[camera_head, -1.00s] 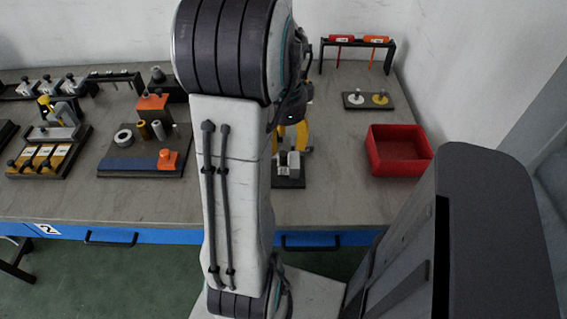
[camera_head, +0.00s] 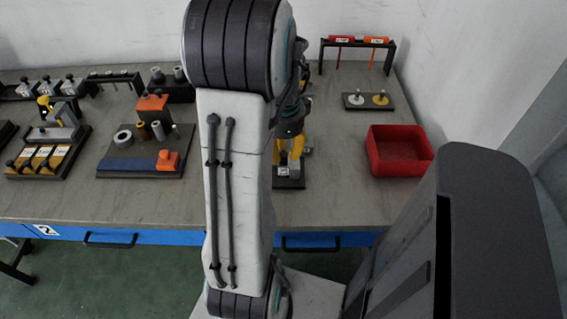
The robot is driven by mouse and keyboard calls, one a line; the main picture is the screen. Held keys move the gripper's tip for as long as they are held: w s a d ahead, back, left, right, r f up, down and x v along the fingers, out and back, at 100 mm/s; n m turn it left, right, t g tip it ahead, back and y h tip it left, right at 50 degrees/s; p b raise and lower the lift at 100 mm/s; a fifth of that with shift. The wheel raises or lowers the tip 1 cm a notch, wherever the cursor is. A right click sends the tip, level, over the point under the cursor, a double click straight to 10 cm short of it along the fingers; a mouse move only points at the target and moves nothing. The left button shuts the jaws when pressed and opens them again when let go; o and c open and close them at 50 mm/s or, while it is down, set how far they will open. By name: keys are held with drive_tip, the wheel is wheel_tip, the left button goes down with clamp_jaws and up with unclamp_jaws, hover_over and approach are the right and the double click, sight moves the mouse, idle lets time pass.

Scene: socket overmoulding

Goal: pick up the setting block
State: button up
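My gripper (camera_head: 289,160) has yellow fingers and points down, just right of my forearm. Its fingertips are at a small dark base plate (camera_head: 289,184) near the table's front middle. Small grey metal parts (camera_head: 306,150) stand on that plate, partly hidden by the fingers. I cannot tell whether the fingers touch or grip any of them. No label marks which part is the setting block. An orange block (camera_head: 167,160) sits on the right end of a blue strip on another dark board (camera_head: 126,168), to the left.
An empty red bin (camera_head: 397,150) stands right of the gripper. Behind it are a small plate with white and yellow parts (camera_head: 367,101) and a black rack (camera_head: 358,42) with red and orange tools. Several fixtures crowd the table's left. Table (camera_head: 335,120) between gripper and bin is clear.

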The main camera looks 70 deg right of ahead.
clamp_jaws()
idle(0.3)
